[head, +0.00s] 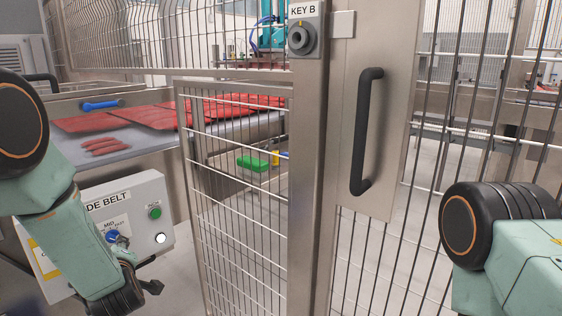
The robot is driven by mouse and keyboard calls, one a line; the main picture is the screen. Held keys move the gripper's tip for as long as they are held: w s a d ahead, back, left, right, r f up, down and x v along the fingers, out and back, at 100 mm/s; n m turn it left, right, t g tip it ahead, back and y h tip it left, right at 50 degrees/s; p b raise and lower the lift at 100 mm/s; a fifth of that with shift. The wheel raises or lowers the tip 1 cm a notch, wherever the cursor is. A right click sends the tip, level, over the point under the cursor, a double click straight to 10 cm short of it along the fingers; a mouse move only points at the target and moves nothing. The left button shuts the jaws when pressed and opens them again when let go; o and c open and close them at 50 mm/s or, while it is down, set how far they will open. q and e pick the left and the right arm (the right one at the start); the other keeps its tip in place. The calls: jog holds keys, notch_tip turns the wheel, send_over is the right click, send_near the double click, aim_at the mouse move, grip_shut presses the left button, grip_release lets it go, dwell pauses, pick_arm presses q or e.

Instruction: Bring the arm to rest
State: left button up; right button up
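My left arm (75,235) comes in from the left, green with black joints, and bends down in front of the control box. My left gripper (151,276) is at the lower left, just below the box's right part. Its dark fingertips are apart, with nothing seen between them. My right arm (520,245) shows only as a black joint and green link at the lower right. Its gripper is out of view.
The control box (155,205) has a blue knob (112,237), green button (154,212) and white button (160,238). A mesh gate (245,200), KEY B switch (302,38) and black door handle (366,130) stand ahead. Red packs (150,116) lie on a belt behind.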

pick_arm(q)
jog(key=w+a+f+m+g+y+b, duration=0.2)
jog(key=w+m+g+y+b, duration=0.3)
jog(key=m, duration=0.7)
jog(key=shift+w+a+g+b, duration=0.65)
jog(key=shift+w+b, duration=0.2)
jog(key=shift+w, duration=0.3)
dwell(1.1)
jog(key=shift+y, duration=0.3)
